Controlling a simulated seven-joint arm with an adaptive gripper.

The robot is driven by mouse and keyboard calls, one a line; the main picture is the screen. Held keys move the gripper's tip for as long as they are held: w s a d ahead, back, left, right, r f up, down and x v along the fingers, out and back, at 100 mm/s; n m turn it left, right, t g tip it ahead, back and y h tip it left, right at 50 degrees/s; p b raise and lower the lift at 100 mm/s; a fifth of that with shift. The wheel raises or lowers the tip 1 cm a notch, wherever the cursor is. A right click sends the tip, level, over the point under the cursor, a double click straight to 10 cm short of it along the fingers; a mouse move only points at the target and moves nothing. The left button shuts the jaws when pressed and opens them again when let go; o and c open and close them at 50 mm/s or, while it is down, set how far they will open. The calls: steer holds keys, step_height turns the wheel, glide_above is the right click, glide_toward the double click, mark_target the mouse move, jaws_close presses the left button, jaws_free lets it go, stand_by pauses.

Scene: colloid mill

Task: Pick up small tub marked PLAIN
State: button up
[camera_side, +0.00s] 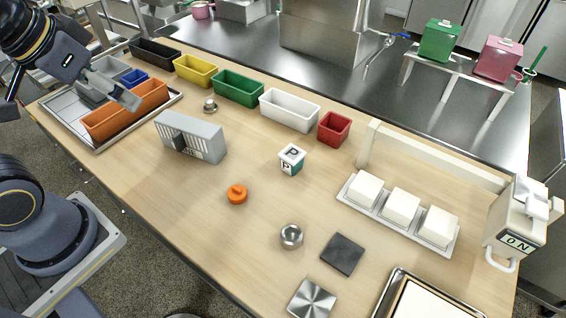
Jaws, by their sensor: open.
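A small white tub (291,160) with dark green on its side and the letter P on its top and front stands upright near the middle of the wooden table. I take it for the tub marked PLAIN; no full word is readable on it. My gripper (124,97) is at the upper left, above the orange bin, well apart from the tub. It is open, and I see nothing held in it. Nothing hides the tub.
A grey slotted box (205,145) stands left of the tub, and an orange knobbed disc (237,194) lies in front. A red bin (334,128) and white bin (290,108) stand behind. A tray of white blocks (384,219) is at right. Bare table surrounds the tub.

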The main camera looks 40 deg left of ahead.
steer(key=o, duration=0.4)
